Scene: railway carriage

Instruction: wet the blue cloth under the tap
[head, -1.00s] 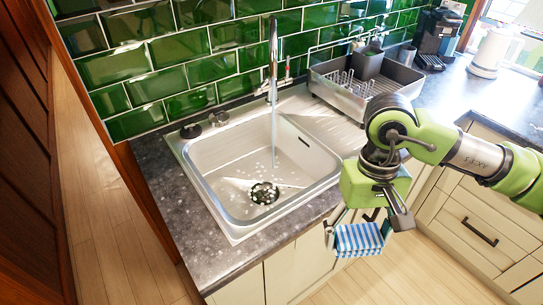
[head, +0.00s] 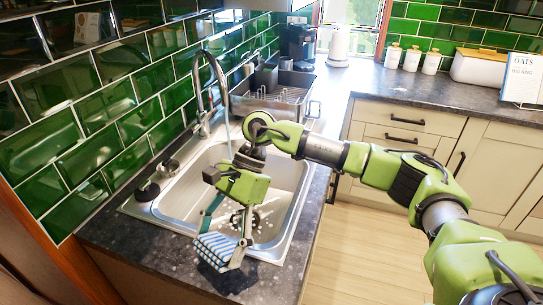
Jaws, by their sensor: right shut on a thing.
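The blue cloth (head: 214,249), with blue and white stripes, hangs folded from my right gripper (head: 222,240), which is shut on it. In the picture they overlap the near rim of the steel sink (head: 282,232) and the dark counter in front. The cloth's height above the rim is hard to tell. The tap (head: 208,62) arches over the basin at the back left. The cloth is apart from the visible stream. My left gripper is not in view.
A dish rack (head: 285,97) sits behind the basin. The green tiled wall (head: 95,130) bounds the left side. White canisters (head: 412,60) and a bread bin (head: 487,68) stand on the far counter.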

